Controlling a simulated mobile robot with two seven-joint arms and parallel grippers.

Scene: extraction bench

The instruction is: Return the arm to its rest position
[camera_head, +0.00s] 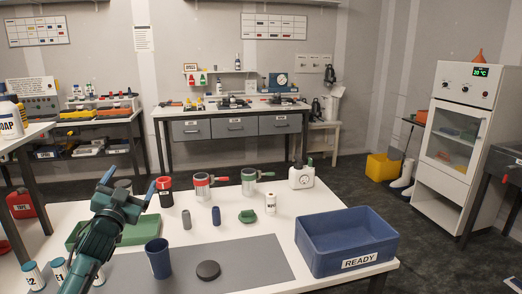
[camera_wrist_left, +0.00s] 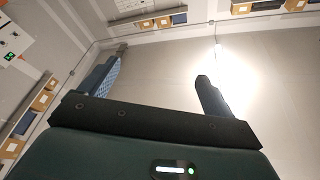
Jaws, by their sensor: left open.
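My left arm comes in at the lower left of the head view, and my left gripper (camera_head: 128,184) is raised above the left part of the white table. Its two blue fingers are spread apart with nothing between them. The left wrist view shows the same gripper (camera_wrist_left: 160,82) open and empty, pointing up toward the wall and ceiling. A green tray (camera_head: 140,233) lies behind the arm and is partly hidden by it. My right gripper is not in view.
On the white table (camera_head: 330,201) stand a blue cup (camera_head: 158,258), a black disc (camera_head: 208,270) on a grey mat (camera_head: 255,262), several cans and bottles, and a blue bin (camera_head: 345,240) marked READY at the right. White containers (camera_head: 60,270) stand close to my arm.

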